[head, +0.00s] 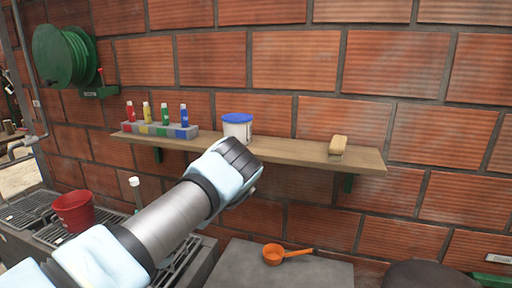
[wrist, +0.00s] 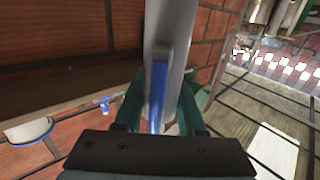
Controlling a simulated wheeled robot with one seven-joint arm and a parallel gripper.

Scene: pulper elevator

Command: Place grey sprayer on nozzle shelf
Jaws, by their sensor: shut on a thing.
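My gripper (wrist: 160,108) shows in the wrist view, with its green fingers shut on the grey sprayer (wrist: 172,35). The sprayer is a long grey body with a blue strip, running up out of the top of the view. In the head view my arm hides the gripper and the sprayer. A long wooden shelf (head: 290,148), the only shelf in sight, is fixed to the brick wall beyond the arm. I cannot tell the gap between sprayer and shelf.
On the shelf stand a rack (head: 160,130) of several coloured bottles, a white tub (head: 238,130) with a blue lid, and a tan sponge-like block (head: 338,144). Bare shelf lies between tub and block. Below are a red bucket (head: 74,212) and an orange scoop (head: 273,253).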

